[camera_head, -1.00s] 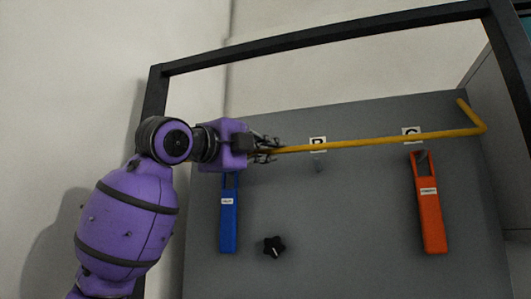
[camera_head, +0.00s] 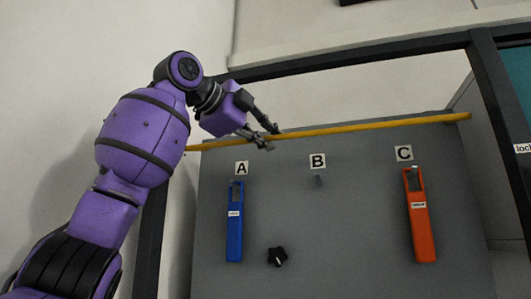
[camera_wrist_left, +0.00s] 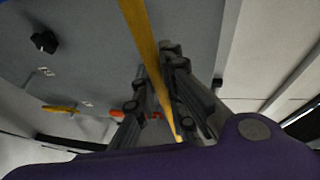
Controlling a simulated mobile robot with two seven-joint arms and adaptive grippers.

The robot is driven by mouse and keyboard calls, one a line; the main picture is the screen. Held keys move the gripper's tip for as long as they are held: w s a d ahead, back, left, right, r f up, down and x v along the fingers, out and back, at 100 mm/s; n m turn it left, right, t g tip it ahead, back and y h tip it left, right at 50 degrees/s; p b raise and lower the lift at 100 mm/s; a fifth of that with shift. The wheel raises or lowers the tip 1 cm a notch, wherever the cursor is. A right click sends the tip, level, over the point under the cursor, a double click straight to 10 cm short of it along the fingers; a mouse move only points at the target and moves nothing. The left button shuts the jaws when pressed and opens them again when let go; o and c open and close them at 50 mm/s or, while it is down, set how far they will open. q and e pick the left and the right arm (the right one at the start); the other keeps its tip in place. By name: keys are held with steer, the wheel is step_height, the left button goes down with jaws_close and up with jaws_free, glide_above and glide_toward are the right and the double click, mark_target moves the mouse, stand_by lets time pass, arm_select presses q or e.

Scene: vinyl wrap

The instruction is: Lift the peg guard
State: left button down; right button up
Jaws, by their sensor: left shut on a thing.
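The peg guard, a long yellow bar (camera_head: 380,126), runs nearly level across the top of the grey panel, above the letters A, B and C. My left gripper (camera_head: 270,131) is shut on the bar left of its middle. In the left wrist view the bar (camera_wrist_left: 138,30) passes between the fingers of my left gripper (camera_wrist_left: 157,85). The fingertips partly cover the bar. My right gripper is in neither view.
On the grey panel (camera_head: 320,235), a blue tag (camera_head: 235,240) hangs under A and an orange tag (camera_head: 420,230) under C. A bare peg (camera_head: 318,181) is under B. A black star knob (camera_head: 278,257) sits low. A dark frame (camera_head: 370,58) surrounds the panel.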

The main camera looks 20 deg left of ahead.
arm_select(q)
steer(key=shift+s+r, duration=0.2)
steer(key=shift+r, duration=1.3)
steer(key=shift+s+r, duration=0.15)
steer(key=shift+r, duration=1.3)
steer(key=shift+s+r, duration=0.1)
steer(key=shift+r, duration=0.05)
steer(key=c, duration=1.8)
jaws_free()
steer(key=v, duration=1.2)
steer(key=shift+s, duration=0.1)
steer(key=shift+d, duration=0.1)
